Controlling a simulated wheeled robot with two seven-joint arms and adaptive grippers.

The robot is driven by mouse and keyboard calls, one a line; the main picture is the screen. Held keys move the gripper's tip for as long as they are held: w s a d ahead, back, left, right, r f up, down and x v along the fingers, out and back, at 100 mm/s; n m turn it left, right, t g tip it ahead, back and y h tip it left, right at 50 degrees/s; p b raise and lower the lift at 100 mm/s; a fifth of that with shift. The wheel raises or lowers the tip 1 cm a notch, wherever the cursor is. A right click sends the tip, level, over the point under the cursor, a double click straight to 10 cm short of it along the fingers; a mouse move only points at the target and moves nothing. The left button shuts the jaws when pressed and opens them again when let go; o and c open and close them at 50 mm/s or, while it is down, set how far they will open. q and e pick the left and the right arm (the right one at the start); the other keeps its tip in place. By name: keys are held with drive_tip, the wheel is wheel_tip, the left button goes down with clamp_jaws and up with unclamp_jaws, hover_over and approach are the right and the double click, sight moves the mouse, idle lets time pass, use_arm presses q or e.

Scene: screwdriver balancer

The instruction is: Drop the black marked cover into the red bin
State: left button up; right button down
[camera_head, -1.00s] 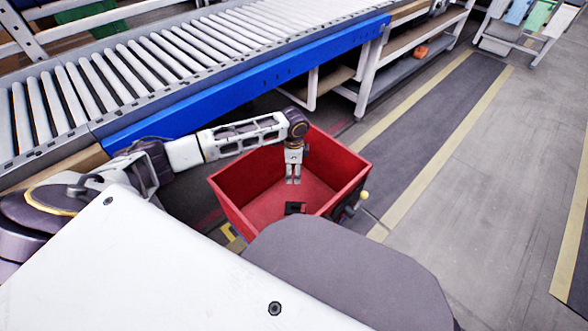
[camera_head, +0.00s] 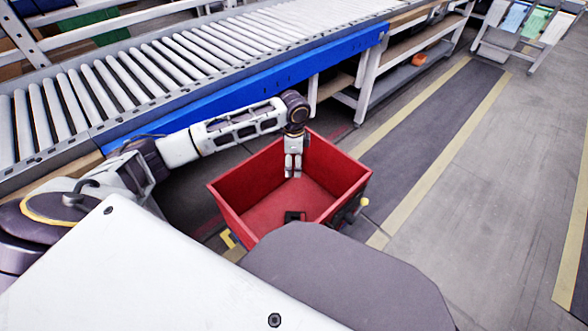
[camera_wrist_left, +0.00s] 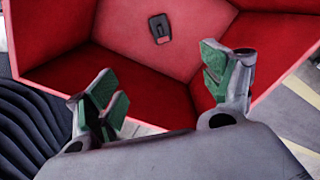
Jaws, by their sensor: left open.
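The black cover (camera_head: 294,216) lies inside the red bin (camera_head: 238,189), on its floor near the wall closest to me. It also shows in the left wrist view (camera_wrist_left: 160,29) as a small dark piece with a lighter mark, apart from the gripper. My left gripper (camera_head: 293,172) points down over the bin, above its far part. In the left wrist view its two green-padded fingers (camera_wrist_left: 165,88) are spread wide with nothing between them. My right gripper is not in view.
A roller conveyor (camera_head: 150,77) with a blue side rail (camera_head: 240,83) runs behind the bin. Shelving with an orange item (camera_head: 419,59) stands farther back. The floor at right (camera_head: 500,200) is clear, with yellow lines.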

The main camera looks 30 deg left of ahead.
use_arm(q)
drive_tip(key=shift+r, duration=2.1)
